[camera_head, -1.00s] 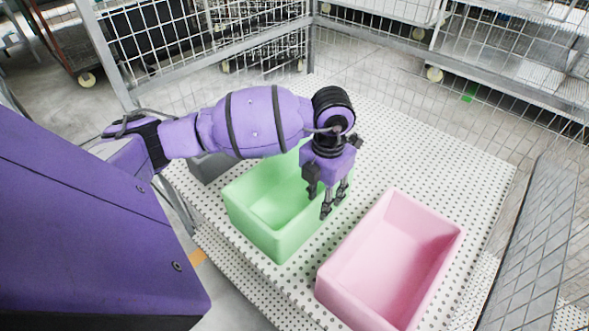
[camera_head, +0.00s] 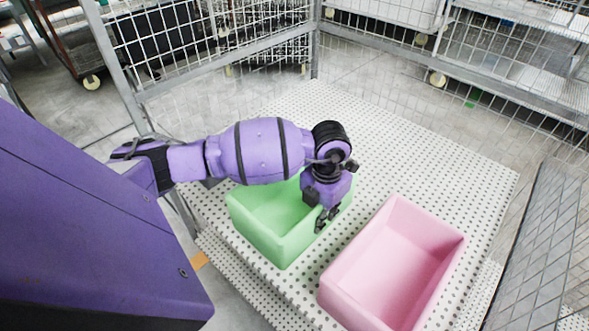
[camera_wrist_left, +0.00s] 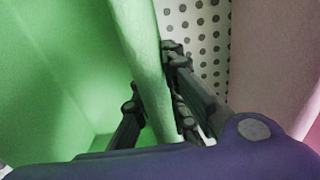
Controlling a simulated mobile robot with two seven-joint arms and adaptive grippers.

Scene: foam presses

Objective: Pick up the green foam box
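The green foam box (camera_head: 258,232) stands open-topped on the white perforated platform, partly hidden by my left arm. My left gripper (camera_head: 327,218) points down at its right-hand wall, the side facing the pink box. In the left wrist view, the green wall (camera_wrist_left: 150,75) runs between the two fingers of the left gripper (camera_wrist_left: 152,80), one inside the box and one outside. The fingers look spread around the wall; whether either touches it is hard to tell. The box rests on the platform. My right gripper is not in view.
A pink foam box (camera_head: 392,262) stands on the perforated platform (camera_head: 440,165) to the right, with a narrow gap between the boxes. Wire mesh sides (camera_head: 220,65) enclose the platform at the back and right. The platform's far part is clear.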

